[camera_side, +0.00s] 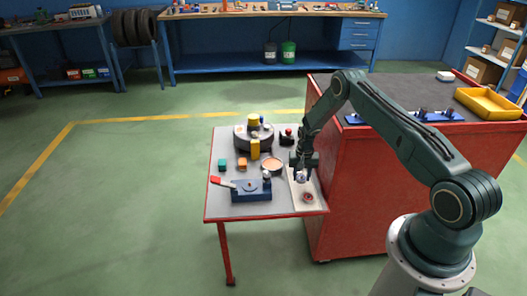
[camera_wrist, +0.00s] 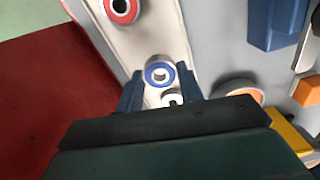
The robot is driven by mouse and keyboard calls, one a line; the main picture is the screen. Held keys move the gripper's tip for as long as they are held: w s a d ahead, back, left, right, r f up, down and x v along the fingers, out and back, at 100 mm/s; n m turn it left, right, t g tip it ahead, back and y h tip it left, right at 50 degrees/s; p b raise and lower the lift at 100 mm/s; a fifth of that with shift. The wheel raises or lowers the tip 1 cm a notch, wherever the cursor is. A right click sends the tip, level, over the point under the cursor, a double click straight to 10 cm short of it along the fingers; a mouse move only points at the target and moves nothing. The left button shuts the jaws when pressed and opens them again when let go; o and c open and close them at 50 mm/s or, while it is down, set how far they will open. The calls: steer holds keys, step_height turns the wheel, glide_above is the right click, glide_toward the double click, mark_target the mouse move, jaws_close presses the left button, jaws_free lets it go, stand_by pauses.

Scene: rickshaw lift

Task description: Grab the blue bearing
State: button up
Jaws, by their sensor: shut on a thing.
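The blue bearing (camera_wrist: 160,74) is a silver ring with a blue face and a central hole. In the wrist view it sits between the fingertips of my gripper (camera_wrist: 160,86), which is shut on it. In the side view my gripper (camera_side: 303,166) is low over the pale strip at the right of the small table. I cannot tell whether the bearing is clear of the strip. A red-faced bearing (camera_wrist: 120,9) lies farther along the strip and also shows in the side view (camera_side: 308,197). A grey-white bearing (camera_wrist: 172,97) is close behind the blue one, partly hidden.
A blue fixture (camera_side: 251,190) with a red-handled lever stands left of the strip. A round tan dish (camera_side: 272,165), a yellow block (camera_side: 255,149) and a dark round stand (camera_side: 243,138) are nearby. A red cabinet (camera_side: 365,190) stands close on the right.

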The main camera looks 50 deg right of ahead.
step_height(320, 180, up, 17)
stand_by(0.5)
